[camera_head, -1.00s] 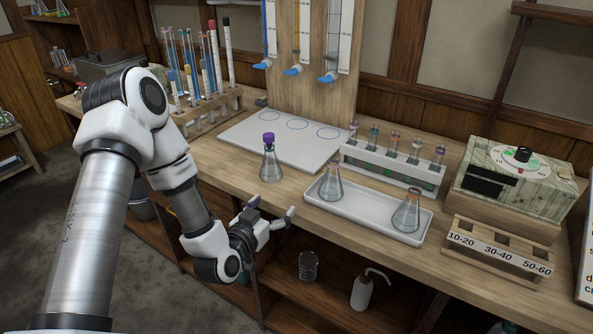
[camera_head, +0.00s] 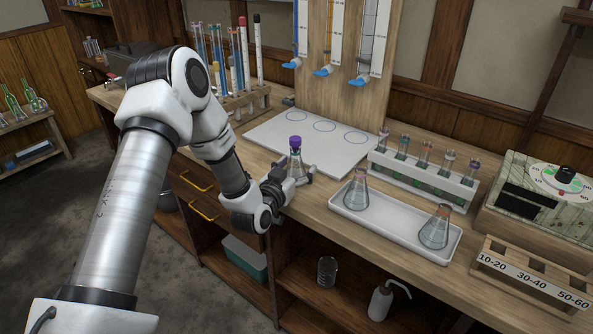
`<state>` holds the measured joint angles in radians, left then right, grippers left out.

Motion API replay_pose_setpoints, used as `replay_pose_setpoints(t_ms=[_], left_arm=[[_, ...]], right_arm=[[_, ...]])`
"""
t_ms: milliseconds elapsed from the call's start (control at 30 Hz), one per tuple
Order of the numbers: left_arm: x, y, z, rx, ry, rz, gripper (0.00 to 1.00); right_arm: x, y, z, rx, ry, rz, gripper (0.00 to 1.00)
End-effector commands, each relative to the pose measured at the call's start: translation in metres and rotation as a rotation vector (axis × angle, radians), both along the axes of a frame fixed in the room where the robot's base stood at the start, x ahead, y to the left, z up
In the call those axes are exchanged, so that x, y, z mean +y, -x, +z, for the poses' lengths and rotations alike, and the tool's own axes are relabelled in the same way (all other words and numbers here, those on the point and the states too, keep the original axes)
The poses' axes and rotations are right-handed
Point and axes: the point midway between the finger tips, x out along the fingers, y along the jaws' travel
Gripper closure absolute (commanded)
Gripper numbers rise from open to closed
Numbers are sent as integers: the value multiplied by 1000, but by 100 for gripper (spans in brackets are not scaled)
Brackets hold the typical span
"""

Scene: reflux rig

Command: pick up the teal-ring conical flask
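My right gripper is not in view.
The white tray (camera_head: 395,240) lies to the right. A rack of small capped vials (camera_head: 425,180) stands behind it. A wooden tube rack (camera_head: 250,102) is at the back left. A labelled wooden rack (camera_head: 530,275) and a dial box (camera_head: 540,195) stand far right.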

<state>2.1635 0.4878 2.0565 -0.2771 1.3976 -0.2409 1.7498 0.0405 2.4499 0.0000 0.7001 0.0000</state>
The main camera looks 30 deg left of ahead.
Motion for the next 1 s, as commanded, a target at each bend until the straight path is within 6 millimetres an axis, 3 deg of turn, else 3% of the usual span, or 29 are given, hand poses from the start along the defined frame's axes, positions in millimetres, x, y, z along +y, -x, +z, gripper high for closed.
replay_pose_setpoints(t_ms=[33, 133, 167, 667, 1000], left_arm=[[0, 0, 0, 0, 0, 1, 50], [0, 0, 0, 1, 0, 1, 86], [0, 0, 0, 1, 0, 1, 87], [0, 1, 1, 6, 2, 0, 87], [0, 0, 27, 1, 2, 1, 87]], right_arm=[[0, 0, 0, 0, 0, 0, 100], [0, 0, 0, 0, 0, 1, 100], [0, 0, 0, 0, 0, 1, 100], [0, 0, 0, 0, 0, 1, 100], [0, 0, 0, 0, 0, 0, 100]])
